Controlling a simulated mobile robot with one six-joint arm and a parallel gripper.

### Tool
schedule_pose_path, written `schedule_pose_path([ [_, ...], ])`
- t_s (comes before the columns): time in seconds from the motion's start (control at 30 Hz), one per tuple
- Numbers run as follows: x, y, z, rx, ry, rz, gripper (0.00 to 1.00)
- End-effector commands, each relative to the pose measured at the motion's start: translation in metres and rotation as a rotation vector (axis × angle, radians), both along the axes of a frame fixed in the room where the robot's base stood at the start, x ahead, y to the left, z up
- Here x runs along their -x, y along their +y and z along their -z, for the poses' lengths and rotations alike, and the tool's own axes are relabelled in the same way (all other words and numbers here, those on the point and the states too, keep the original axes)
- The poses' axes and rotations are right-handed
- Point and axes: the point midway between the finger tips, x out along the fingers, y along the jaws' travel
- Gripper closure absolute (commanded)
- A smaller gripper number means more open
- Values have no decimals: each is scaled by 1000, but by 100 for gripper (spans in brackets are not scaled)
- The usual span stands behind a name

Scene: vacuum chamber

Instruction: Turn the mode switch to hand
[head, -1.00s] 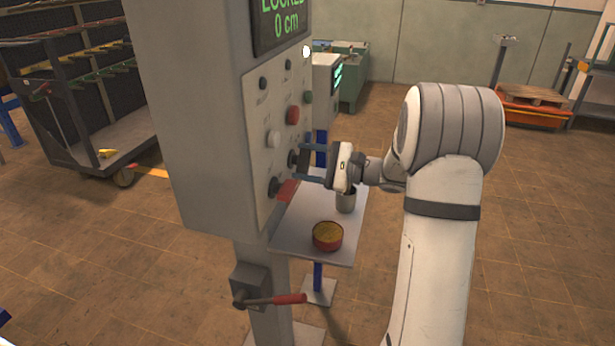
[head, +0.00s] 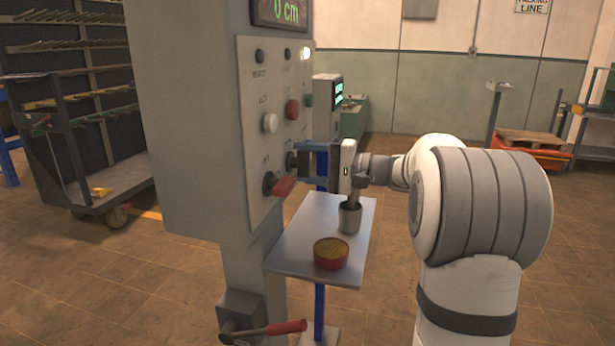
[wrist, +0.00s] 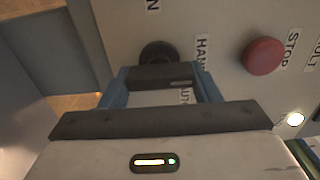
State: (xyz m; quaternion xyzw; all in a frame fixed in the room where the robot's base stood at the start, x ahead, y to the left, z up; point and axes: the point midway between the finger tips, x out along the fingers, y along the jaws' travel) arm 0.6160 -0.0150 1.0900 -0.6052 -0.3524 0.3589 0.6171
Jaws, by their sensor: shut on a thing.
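The mode switch is a dark round knob (wrist: 158,52) with a dark grip bar (wrist: 160,77) on the grey panel of the cabinet. HAND (wrist: 202,52) and a partly hidden AUTO label (wrist: 186,96) stand beside it in the wrist view. My gripper (wrist: 160,76) is shut on the bar, one blue finger at each end. In the head view my gripper (head: 302,163) reaches the panel from the right, and its fingers partly cover the switch (head: 291,161). I cannot tell which label the switch points to.
A red-handled switch (head: 284,186) sits close below left of my gripper. A red button (head: 292,109) is above. A small shelf (head: 300,240) below carries a metal cup (head: 349,219) and a red bowl (head: 331,254). A red-handled lever (head: 285,327) sticks out lower down.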

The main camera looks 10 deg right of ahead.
Motion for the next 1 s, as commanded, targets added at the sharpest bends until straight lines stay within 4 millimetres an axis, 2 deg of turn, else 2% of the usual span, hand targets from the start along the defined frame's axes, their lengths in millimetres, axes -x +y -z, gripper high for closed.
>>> schedule_pose_path([
  [0.57, 0, -1, 2, 19, -28, 0, 66],
  [0.6, 0, -1, 2, 19, -28, 0, 42],
  [0.83, 0, -1, 1, 19, -29, 0, 23],
  [1.0, 0, -1, 0, 18, -29, 0, 22],
])
